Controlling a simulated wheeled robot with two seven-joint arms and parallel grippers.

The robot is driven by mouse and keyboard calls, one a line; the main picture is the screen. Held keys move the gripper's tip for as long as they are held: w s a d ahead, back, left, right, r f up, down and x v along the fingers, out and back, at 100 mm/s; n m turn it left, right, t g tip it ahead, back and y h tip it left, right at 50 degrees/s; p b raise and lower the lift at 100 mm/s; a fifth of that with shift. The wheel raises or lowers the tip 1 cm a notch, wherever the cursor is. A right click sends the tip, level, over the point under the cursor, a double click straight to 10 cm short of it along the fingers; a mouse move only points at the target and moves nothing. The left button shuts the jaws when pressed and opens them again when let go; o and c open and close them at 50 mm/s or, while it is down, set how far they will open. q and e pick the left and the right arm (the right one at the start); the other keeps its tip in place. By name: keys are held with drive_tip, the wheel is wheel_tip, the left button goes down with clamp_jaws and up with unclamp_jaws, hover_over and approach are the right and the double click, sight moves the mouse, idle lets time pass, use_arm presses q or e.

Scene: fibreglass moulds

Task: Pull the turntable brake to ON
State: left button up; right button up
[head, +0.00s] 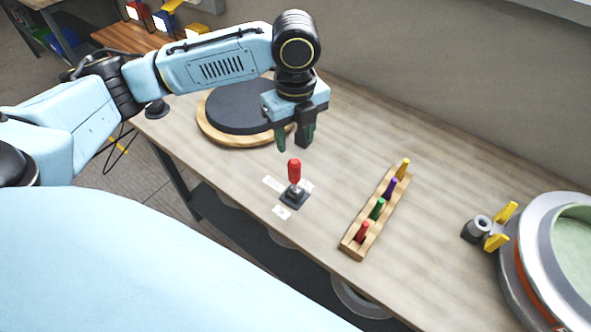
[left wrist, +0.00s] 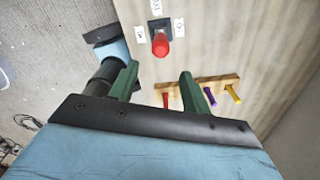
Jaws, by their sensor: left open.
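The brake lever with a red handle (head: 294,170) stands roughly upright on a small dark base (head: 293,198) near the table's front edge. White labels (head: 282,212) lie around the base; their text is too small to read. The red handle also shows in the left wrist view (left wrist: 160,45), beyond my fingertips. The turntable (head: 243,106) is a dark disc on a wooden ring, behind and left of the lever. My left gripper (head: 293,146) is open and empty, above the lever and apart from it. Its green fingers show in the left wrist view (left wrist: 159,75). My right gripper is not in view.
A wooden rack (head: 350,243) with red, green, purple and yellow pegs lies right of the lever. A dark fitting with yellow handles (head: 490,232) and a large round mould (head: 532,262) are at the far right. The table (head: 440,285) is clear between rack and mould.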

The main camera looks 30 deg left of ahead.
sight(295, 171)
use_arm(q)
wheel_tip(295, 171, down, 12)
drive_tip(key=shift+r+b, duration=0.1)
drive_tip(key=shift+b, duration=0.65)
clamp_jaws()
